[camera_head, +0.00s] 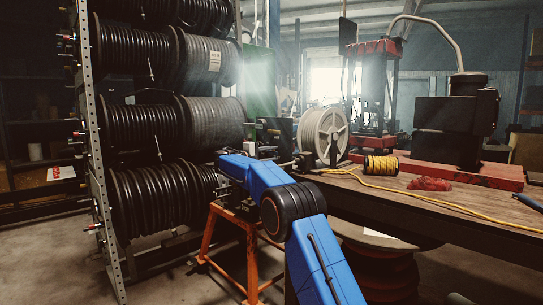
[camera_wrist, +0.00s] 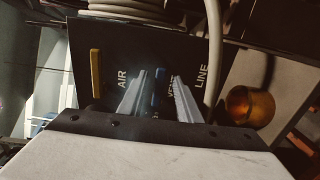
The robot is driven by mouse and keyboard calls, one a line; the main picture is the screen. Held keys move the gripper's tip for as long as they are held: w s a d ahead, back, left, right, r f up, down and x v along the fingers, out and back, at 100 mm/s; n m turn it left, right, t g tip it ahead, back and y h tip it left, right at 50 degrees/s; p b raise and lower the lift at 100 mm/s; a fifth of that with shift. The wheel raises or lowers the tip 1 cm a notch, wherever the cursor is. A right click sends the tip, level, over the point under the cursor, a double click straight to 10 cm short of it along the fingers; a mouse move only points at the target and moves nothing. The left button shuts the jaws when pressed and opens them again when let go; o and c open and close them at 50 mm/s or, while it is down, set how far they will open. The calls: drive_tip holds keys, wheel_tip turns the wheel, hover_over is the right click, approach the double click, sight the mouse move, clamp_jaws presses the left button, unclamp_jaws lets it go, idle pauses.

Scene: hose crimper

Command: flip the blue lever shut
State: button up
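In the wrist view, a dark panel (camera_wrist: 92,32) carries the printed words AIR, LINE and a partly hidden word that looks like VENT. The small blue lever (camera_wrist: 159,84) is in the middle of the panel. My gripper (camera_wrist: 167,78) has its two pale fingers apart, with the blue lever showing between them. I cannot tell whether either finger touches the lever. A yellow lever (camera_wrist: 97,73) stands near the AIR label, left of the fingers. In the head view, my arm reaches toward the orange stand, and the blue lever cannot be made out.
A beige hose (camera_wrist: 216,58) runs down the panel's right side, with an amber round object (camera_wrist: 250,106) beyond it. In the head view, a hose-reel rack (camera_head: 102,185) stands left, an orange stand (camera_head: 207,235) is below my arm, and a wooden bench (camera_head: 455,205) is to the right.

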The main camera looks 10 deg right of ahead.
drive_tip(key=v, duration=1.7)
drive_tip(key=shift+a, duration=0.15)
drive_tip(key=shift+s, duration=0.15)
drive_tip(key=s+d+f+g+y, duration=0.1)
drive_tip(key=s+d+y, duration=0.1)
drive_tip(key=s+d, duration=0.6)
drive_tip(key=s+d+f+m+g+y, duration=0.1)
drive_tip(key=s+d+f+g+y, duration=0.3)
drive_tip(key=s, duration=0.8)
drive_tip(key=s+d+r+t+y, duration=0.1)
drive_tip(key=s+d, duration=0.6)
drive_tip(key=s, duration=0.2)
drive_tip(key=s+a+f+m+y, duration=0.1)
drive_tip(key=s+f+y, duration=0.2)
drive_tip(key=s+f, duration=0.4)
drive_tip(key=s+a+f+m+y, duration=0.1)
drive_tip(key=s+f, duration=0.6)
drive_tip(key=s, duration=1.2)
drive_tip(key=s+a+f+m+y, duration=0.2)
drive_tip(key=s+f, duration=0.6)
drive_tip(key=s, duration=0.5)
drive_tip(key=m+y, duration=0.1)
drive_tip(key=y, duration=0.1)
drive_tip(key=shift+s+y, duration=0.15)
drive_tip(key=shift+y, duration=0.25)
